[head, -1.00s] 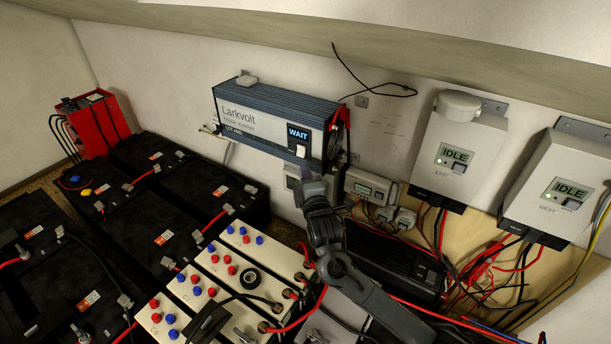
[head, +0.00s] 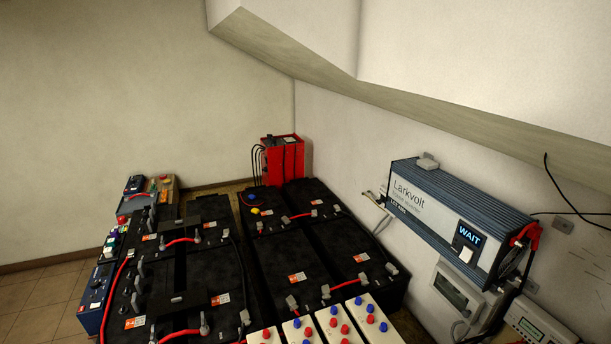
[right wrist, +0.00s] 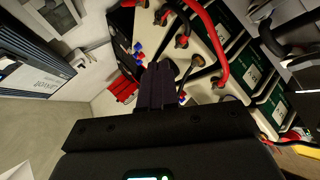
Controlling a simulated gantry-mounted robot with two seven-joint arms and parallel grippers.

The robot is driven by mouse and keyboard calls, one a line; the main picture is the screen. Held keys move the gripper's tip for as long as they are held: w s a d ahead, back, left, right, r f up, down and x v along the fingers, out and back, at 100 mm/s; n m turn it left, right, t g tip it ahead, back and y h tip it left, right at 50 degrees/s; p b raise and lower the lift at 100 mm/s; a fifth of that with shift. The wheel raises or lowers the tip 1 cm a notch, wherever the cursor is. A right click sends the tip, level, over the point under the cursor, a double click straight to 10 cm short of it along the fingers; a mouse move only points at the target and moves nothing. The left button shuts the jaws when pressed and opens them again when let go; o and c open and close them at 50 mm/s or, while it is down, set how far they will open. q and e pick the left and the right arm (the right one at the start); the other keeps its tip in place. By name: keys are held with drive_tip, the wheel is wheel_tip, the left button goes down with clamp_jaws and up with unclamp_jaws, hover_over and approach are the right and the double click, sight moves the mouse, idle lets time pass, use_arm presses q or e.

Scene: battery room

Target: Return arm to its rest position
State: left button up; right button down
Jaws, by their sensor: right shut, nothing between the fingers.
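My right gripper (right wrist: 159,72) shows in the right wrist view, its dark fingers together with nothing between them. It is in the air among cables and battery gear, and I cannot tell its exact distance from them. Neither arm shows in the head view, and my left gripper is in no current view. The blue-grey Larkvolt inverter (head: 448,217) hangs on the wall at the right of the head view, its display reading WAIT. It also shows at the left of the right wrist view (right wrist: 32,60).
Cream terminal blocks (head: 372,318) are at the bottom. In the right wrist view, thick red cables (right wrist: 222,50) loop close to the right of my gripper.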

drive_tip(key=s+a+r+m+g+y, duration=0.1)
drive_tip(key=s+a+m+g, duration=0.3)
drive_tip(key=s, duration=0.4)
drive_tip(key=s+a+r+m+g+y, duration=0.1)
drive_tip(key=s+a+r+m+g, duration=0.15)
drive_tip(key=s+m, duration=0.4)
wheel_tip(320, 180, up, 25)
drive_tip(key=p, duration=2.6)
drive_tip(key=shift+s+a, duration=0.25)
drive_tip(key=shift+a, duration=0.1)
drive_tip(key=shift+n, duration=0.25)
drive_tip(key=shift+f, duration=0.15)
